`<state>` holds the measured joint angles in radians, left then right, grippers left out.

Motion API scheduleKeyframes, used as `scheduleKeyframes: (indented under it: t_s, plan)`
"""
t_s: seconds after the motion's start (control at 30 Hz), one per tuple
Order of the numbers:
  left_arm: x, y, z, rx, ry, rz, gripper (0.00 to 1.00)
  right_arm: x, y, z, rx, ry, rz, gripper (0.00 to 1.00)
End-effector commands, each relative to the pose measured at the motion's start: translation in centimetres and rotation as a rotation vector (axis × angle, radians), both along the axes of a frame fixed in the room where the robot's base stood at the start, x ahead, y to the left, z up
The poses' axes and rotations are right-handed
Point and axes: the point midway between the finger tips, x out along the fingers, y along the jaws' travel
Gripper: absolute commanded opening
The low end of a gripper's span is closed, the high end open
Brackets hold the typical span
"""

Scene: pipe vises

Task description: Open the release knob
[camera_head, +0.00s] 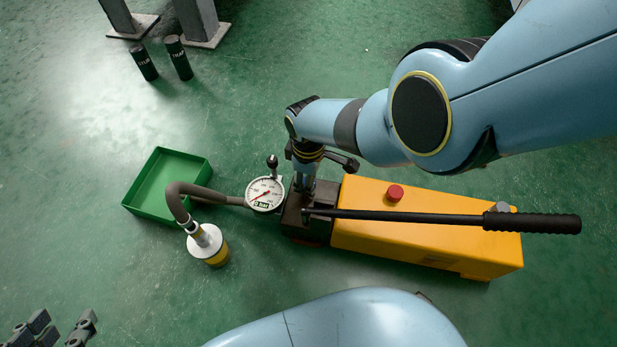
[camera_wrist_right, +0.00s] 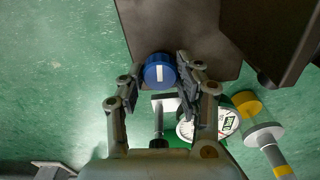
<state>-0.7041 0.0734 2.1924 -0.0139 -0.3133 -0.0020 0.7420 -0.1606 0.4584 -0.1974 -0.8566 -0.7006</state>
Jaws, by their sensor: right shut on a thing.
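The release knob (camera_wrist_right: 160,71) is a blue round cap with a white stripe on the dark pump block (camera_wrist_right: 190,35) in the right wrist view. The stripe runs upright in that picture. My right gripper (camera_wrist_right: 158,84) has its fingers on both sides of the knob and is shut on it. In the head view, the right arm reaches down over the dark block (camera_head: 296,222) of the yellow pump (camera_head: 365,238); the knob is hidden there. My left gripper (camera_head: 62,323) is at the bottom left corner, fingers apart and empty, far from the pump.
A pressure gauge (camera_head: 265,194) and a grey hose (camera_head: 215,193) lead to a yellow and silver cylinder (camera_head: 210,247). A long black handle (camera_head: 530,222) lies over the pump. A green tray (camera_head: 165,180) and two black cylinders (camera_head: 145,62) stand on the floor.

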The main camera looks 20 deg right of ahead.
Motion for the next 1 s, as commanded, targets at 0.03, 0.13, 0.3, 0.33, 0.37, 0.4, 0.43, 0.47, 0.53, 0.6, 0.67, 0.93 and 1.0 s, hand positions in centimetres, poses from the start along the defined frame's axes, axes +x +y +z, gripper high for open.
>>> scheduleKeyframes:
  t_s: [0.03,0.13,0.3,0.33,0.37,0.4,0.43,0.47,0.53,0.6,0.67,0.93,1.0]
  plan:
    - [0.04,0.01,0.02,0.000,0.000,0.000,0.40,-0.07,-0.05,-0.05,-0.001,0.001,0.003,0.02]
    - [0.05,0.01,0.01,0.000,0.000,0.000,0.40,-0.07,-0.06,-0.06,-0.001,0.001,0.006,0.02]
    - [0.03,0.02,-0.03,0.001,0.000,-0.001,0.40,-0.07,-0.06,-0.06,-0.001,0.001,0.006,0.02]
    - [0.03,0.02,-0.04,0.001,0.000,-0.001,0.40,-0.07,-0.06,-0.06,-0.001,0.002,0.006,0.02]
    - [0.02,0.02,-0.06,0.001,0.000,-0.001,0.40,-0.07,-0.06,-0.06,-0.002,0.001,0.006,0.02]
    - [0.00,0.02,-0.08,0.001,0.000,-0.001,0.40,-0.07,-0.06,-0.06,-0.002,0.001,0.006,0.02]
    - [-0.01,0.03,-0.10,0.001,0.001,-0.001,0.40,-0.07,-0.06,-0.06,-0.002,0.001,0.006,0.36]
    - [-0.01,0.03,-0.11,0.001,0.001,-0.001,0.40,-0.07,-0.06,-0.06,-0.002,0.001,0.005,0.40]
    - [-0.04,0.03,-0.16,0.001,0.001,-0.001,0.40,-0.07,-0.05,-0.05,-0.001,0.001,0.005,0.49]
    - [-0.06,0.03,-0.18,0.001,0.002,-0.001,0.40,-0.05,-0.05,-0.04,-0.001,0.001,0.005,0.57]
    - [-0.06,0.03,-0.19,0.001,0.002,-0.001,0.40,-0.04,-0.03,-0.04,-0.001,0.001,0.005,0.57]
    - [0.09,0.05,-0.14,0.002,-0.002,-0.002,0.40,0.01,0.02,0.10,-0.001,-0.001,0.005,0.57]
    - [0.06,0.05,-0.14,0.002,-0.001,-0.002,0.40,0.09,0.04,0.34,0.000,-0.001,0.004,0.57]
